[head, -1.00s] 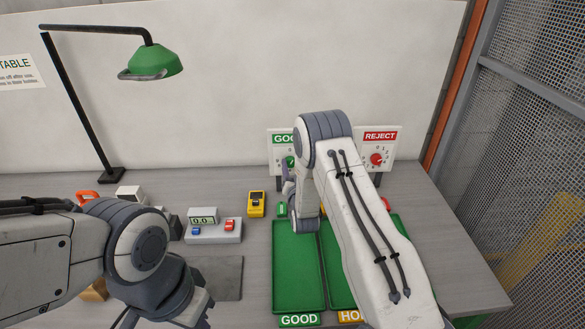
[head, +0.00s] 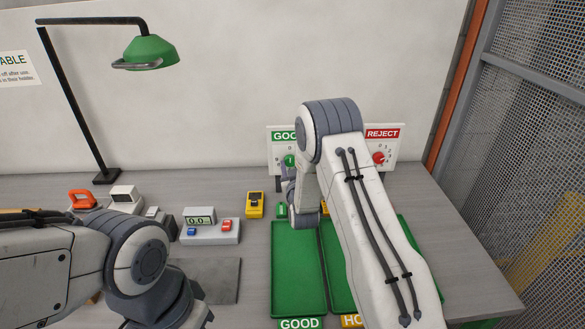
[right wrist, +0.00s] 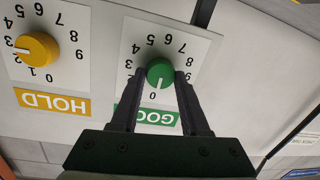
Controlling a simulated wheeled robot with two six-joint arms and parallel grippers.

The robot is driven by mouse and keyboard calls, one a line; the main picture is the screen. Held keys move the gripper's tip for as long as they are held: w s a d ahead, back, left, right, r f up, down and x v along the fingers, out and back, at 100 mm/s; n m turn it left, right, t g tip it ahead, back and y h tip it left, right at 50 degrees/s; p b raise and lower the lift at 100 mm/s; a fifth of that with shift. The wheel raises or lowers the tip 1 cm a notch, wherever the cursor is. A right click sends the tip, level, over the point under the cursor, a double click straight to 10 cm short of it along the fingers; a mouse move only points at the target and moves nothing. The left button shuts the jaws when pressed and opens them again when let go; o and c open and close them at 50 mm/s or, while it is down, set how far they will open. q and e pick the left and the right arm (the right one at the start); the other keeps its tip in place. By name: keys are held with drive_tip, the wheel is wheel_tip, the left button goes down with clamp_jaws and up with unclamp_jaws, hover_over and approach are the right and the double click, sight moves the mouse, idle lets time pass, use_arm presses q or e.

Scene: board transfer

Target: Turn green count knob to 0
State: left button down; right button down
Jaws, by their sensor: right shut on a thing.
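The green GOOD count knob (right wrist: 160,72) sits on a white dial plate in the right wrist view, which shows the plate upside down. My right gripper (right wrist: 160,78) is shut on the knob, one finger at each side. The knob's pale pointer mark faces down in this view, toward the 0. In the head view the green knob (head: 289,161) shows just left of my right arm, which hides part of the GOOD plate. My left arm comes in at the lower left; its gripper is out of view.
The yellow HOLD knob (right wrist: 37,48) is beside the green one; the red REJECT knob (head: 378,158) is further right. Below are the green GOOD tray (head: 298,275), a yellow device (head: 255,204) and a grey counter box (head: 211,238). A green lamp (head: 152,53) hangs at left.

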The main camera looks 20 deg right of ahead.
idle(0.3)
drive_tip(key=shift+c, duration=1.9)
unclamp_jaws()
drive_tip(key=shift+s, duration=0.1)
drive_tip(key=shift+s+a, duration=0.1)
drive_tip(key=shift+s, duration=0.15)
drive_tip(key=b+v, duration=0.3)
drive_tip(key=v, duration=0.6)
drive_tip(key=shift+s+b, duration=0.3)
drive_tip(key=shift+s, duration=0.1)
drive_tip(key=shift+a, duration=0.1)
